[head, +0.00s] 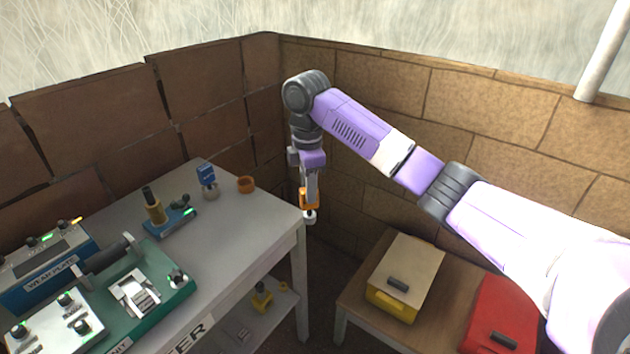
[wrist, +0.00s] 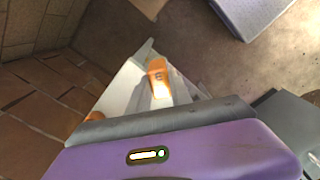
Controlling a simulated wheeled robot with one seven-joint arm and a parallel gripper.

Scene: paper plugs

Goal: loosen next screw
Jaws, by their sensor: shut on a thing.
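My gripper (head: 310,188) hangs pointing down in the head view, just off the right end of the grey workbench (head: 240,215). It is shut on a small orange tool (head: 309,200) with a pale round lower end. An orange piece with a bright patch also shows ahead of my gripper in the wrist view (wrist: 157,70). A green unit (head: 170,298) lies on the bench at the left, well away from my gripper, with a silver metal part (head: 135,292) and a small knob-like fitting (head: 178,277). I cannot make out single screws at this size.
A blue dock (head: 170,222) holds a yellow cylinder. At the right, a low table bears a yellow case (head: 392,302) and a red case (head: 500,310). Brick walls stand close behind.

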